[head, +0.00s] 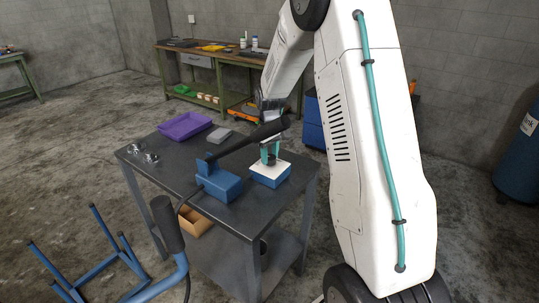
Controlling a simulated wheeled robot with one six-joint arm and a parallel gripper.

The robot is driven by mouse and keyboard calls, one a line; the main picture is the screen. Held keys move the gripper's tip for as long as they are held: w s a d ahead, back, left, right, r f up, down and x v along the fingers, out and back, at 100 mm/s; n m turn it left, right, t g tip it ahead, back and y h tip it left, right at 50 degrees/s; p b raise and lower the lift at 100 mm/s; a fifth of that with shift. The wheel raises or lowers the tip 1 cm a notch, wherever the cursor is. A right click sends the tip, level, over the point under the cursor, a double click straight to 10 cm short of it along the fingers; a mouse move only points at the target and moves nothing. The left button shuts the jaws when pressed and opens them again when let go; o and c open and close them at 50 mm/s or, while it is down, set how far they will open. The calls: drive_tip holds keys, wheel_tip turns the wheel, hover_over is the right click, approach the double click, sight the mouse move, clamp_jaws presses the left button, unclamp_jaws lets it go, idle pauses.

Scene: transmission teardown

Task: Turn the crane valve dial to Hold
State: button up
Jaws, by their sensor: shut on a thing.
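A blue box with a white top plate (284,176) stands on the dark table's right side. A small dark knob, apparently the valve dial (271,161), sits on the white top. My gripper (270,157) points down at it with teal fingers. The fingers are shut on the dial, one on each side. The dial's markings and pointer are too small to read, so its setting cannot be told. A black lever partly covers the upper part of my gripper.
A blue pump-like block (219,184) with the long black lever (240,143) stands left of the box. A purple tray (184,126), a grey block (219,135) and small metal parts (142,154) lie on the table. A blue bar with a black grip (167,222) rises in front.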

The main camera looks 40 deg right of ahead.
sight(270, 157)
drive_tip(key=o, duration=1)
wheel_tip(270, 157, up, 8)
drive_tip(key=shift+f, duration=0.1)
idle(0.4)
